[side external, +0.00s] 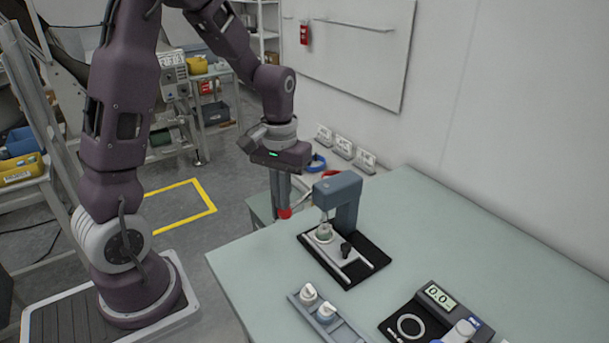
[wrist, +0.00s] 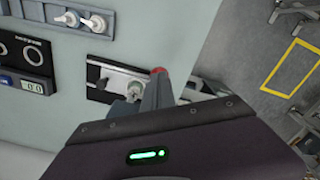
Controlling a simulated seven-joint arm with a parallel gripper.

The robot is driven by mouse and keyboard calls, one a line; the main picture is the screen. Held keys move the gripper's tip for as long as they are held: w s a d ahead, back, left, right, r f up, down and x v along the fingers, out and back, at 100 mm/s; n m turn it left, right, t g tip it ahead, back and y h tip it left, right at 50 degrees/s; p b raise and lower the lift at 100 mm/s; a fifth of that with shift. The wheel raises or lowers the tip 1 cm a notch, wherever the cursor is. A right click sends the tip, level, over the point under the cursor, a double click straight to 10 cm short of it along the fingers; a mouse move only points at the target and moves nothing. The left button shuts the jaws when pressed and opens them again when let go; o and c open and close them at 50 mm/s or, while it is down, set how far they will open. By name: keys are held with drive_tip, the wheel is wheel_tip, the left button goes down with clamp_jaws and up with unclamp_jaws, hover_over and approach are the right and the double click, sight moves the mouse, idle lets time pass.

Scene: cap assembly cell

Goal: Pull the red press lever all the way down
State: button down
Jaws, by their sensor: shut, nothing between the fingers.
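The red knob of the press lever (side external: 284,213) is at the left side of the grey-blue press (side external: 346,192), which stands on a black base on the table. My gripper (side external: 280,203) points down with its fingers together and empty, its tips right at the knob. In the wrist view the red knob (wrist: 158,71) shows just beyond the fingertips (wrist: 155,84). I cannot tell whether the fingers touch it. The lever arm is mostly hidden behind the fingers. A light round part (side external: 324,233) sits under the press head.
A rail with white caps (side external: 326,312) lies at the table's front, left of a black scale with a display (side external: 440,298). A blue ring-shaped item (side external: 317,163) and small labelled signs (side external: 343,147) are behind the press. The table right of the press is clear.

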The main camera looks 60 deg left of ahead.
idle(0.3)
drive_tip(key=shift+w+r, duration=0.2)
drive_tip(key=shift+r, duration=1.45)
drive_tip(key=shift+s+r, duration=0.2)
drive_tip(key=shift+r, duration=0.5)
drive_tip(key=shift+s+r, duration=0.15)
drive_tip(key=shift+r, duration=0.55)
drive_tip(key=shift+w+r, duration=0.1)
drive_tip(key=shift+r, duration=1.4)
